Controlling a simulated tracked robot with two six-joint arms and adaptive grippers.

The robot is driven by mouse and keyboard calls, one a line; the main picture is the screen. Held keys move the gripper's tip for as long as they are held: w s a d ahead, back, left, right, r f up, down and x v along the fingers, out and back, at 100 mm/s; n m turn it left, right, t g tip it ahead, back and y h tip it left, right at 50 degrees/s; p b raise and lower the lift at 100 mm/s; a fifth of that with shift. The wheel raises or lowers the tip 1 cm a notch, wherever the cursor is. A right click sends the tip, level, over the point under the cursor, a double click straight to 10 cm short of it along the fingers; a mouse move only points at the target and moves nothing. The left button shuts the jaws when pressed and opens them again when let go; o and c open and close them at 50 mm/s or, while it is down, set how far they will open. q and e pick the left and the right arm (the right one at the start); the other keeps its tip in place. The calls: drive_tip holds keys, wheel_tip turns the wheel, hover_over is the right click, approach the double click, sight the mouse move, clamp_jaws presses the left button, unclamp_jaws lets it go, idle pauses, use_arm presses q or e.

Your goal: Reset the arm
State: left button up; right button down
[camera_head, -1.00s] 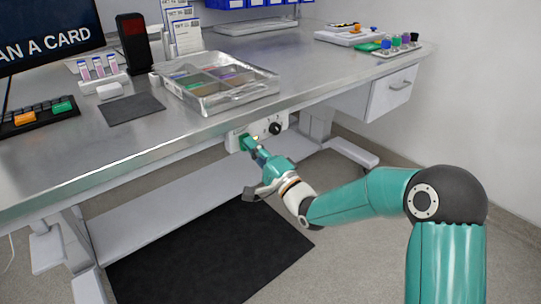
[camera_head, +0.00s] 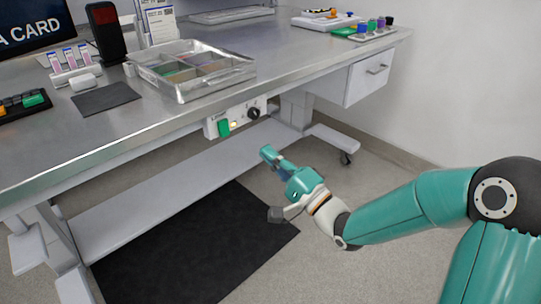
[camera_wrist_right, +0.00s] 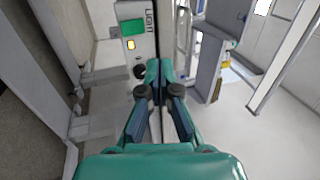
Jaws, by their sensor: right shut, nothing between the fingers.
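My right gripper (camera_head: 268,154) is shut and empty, held in the open air below the bench's front edge. Its closed fingertips (camera_wrist_right: 157,66) show in the right wrist view. A small white control box with a green rocker switch (camera_head: 224,128) and a black knob (camera_head: 253,114) hangs under the bench edge, up and left of the gripper and apart from it. An orange light glows beside the switch; it also shows in the right wrist view (camera_wrist_right: 138,71). My left gripper is not in view.
The steel bench (camera_head: 120,135) carries a divided tray (camera_head: 190,90), a card reader (camera_head: 104,32), a monitor and colour-capped containers. A white drawer unit (camera_head: 367,78) hangs at the right. A dark mat (camera_head: 190,250) lies on the floor.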

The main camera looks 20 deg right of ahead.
drive_tip(key=shift+a, duration=0.1)
idle(0.3)
drive_tip(key=s+a+f+g+h, duration=0.1)
drive_tip(key=a+f+g, duration=0.2)
drive_tip(key=f, duration=0.7)
drive_tip(key=s+a+f+g, duration=0.2)
drive_tip(key=f+g, duration=0.1)
drive_tip(key=f, duration=0.8)
drive_tip(key=s+a+f+g+h, duration=0.1)
drive_tip(key=a+f+g, duration=0.2)
drive_tip(key=f, duration=0.7)
drive_tip(key=s+a+f+n+g+h, duration=0.1)
drive_tip(key=s+f+n+g, duration=0.5)
drive_tip(key=s, duration=0.4)
drive_tip(key=s+a+f+n+g, duration=0.1)
drive_tip(key=s+f+n+g, duration=0.35)
drive_tip(key=s+f, duration=0.45)
wheel_tip(320, 180, up, 27)
drive_tip(key=s+n+p, duration=0.1)
drive_tip(key=p, duration=2.4)
drive_tip(key=shift+r+p, duration=0.15)
drive_tip(key=shift+p, duration=0.25)
drive_tip(key=shift+n, duration=0.25)
